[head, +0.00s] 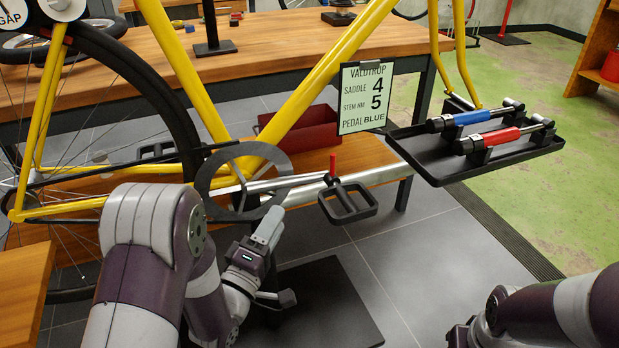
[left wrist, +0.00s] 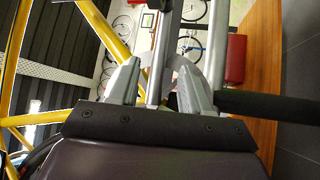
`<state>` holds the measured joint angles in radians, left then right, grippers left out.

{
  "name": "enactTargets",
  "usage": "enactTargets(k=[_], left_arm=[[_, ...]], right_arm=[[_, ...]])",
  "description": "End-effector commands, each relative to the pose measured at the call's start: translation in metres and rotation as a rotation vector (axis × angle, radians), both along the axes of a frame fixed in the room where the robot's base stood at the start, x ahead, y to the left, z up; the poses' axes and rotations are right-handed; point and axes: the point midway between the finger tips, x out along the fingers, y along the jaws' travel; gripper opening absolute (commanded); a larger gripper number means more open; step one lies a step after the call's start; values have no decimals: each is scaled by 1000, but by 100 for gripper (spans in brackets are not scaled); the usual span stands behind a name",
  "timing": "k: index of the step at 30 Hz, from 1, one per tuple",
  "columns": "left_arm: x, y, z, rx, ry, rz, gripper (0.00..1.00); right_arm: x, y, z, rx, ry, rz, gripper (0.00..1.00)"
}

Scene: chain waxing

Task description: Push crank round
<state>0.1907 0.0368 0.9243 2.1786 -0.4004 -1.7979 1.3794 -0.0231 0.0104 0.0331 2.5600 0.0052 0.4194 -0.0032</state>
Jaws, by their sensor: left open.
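The yellow bike frame (head: 310,85) carries a dark chainring (head: 243,182) low in the middle of the head view. A silver crank arm (head: 285,184) runs right from it to a black pedal (head: 347,203), with a small red upright piece (head: 332,163) near that end. My left gripper (head: 280,262) is open and empty, below the crank in the picture and left of the pedal. In the left wrist view, a silver bar (left wrist: 160,60) shows between the fingers of my left gripper (left wrist: 158,85); I cannot tell how near it is. Only part of my right arm shows, at the lower right.
A black tray (head: 475,170) with a blue-banded tool (head: 470,118) and a red-banded tool (head: 498,138) is at the right. A wooden bench with a red bin (head: 310,130) stands behind.

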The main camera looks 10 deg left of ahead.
Motion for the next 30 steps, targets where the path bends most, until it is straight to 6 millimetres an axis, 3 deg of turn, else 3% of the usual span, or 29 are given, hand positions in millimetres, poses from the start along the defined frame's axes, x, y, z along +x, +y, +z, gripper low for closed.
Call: enactTargets(k=[15,20,27,30], left_arm=[[106,-23,20,-5,5,-1,48],[117,-25,26,-4,6,1,48],[118,-25,26,-4,7,1,48],[118,-25,26,-4,7,1,15]], right_arm=[[0,0,-35,0,1,0,43],[0,0,-37,0,1,0,43],[0,0,-37,0,1,0,43],[0,0,-37,0,1,0,43]])
